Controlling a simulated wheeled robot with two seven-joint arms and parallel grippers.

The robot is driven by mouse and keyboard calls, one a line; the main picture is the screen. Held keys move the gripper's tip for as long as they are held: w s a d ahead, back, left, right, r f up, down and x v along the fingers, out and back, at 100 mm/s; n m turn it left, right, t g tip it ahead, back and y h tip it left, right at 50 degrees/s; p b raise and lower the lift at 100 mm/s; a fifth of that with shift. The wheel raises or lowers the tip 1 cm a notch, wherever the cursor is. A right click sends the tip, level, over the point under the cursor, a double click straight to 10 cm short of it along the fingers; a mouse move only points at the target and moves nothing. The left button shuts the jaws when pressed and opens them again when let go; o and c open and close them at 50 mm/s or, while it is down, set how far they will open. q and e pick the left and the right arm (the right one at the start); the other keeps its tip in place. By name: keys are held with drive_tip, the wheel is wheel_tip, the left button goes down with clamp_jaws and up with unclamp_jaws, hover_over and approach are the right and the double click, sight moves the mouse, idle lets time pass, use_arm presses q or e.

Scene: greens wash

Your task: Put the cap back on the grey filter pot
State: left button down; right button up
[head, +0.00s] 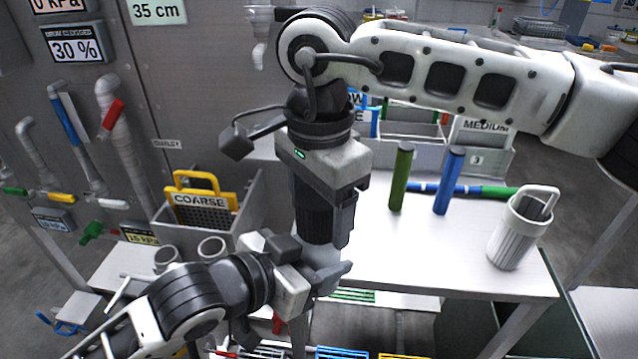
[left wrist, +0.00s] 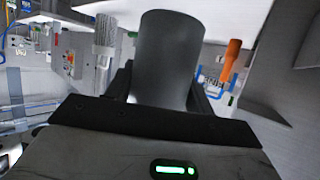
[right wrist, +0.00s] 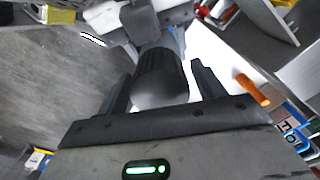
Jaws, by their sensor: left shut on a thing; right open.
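My left gripper (head: 335,275) is shut on the grey filter pot (head: 325,256). The pot is a smooth grey cylinder that fills its jaws in the left wrist view (left wrist: 168,58). My right gripper (head: 335,235) is directly above it and points down. A dark ribbed cylinder, apparently the cap (head: 312,212), stands between its fingers. The right wrist view shows this ribbed part (right wrist: 160,72) with a gap to each open finger. The cap is in line with the pot. Fingers hide the joint between them, so I cannot tell how it is seated.
A white ribbed jug (head: 508,240) stands on the table at the right. A green cylinder (head: 400,178) and a blue cylinder (head: 448,182) stand behind. A grey bin with a yellow COARSE basket (head: 205,205) is at left. The table's middle (head: 410,255) is clear.

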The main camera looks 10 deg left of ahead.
drive_tip(key=shift+f, duration=0.2)
drive_tip(key=c, duration=1)
drive_tip(key=m, duration=0.6)
drive_tip(key=shift+m, duration=0.3)
drive_tip(key=o, duration=1.1)
drive_tip(key=shift+r, duration=2.25)
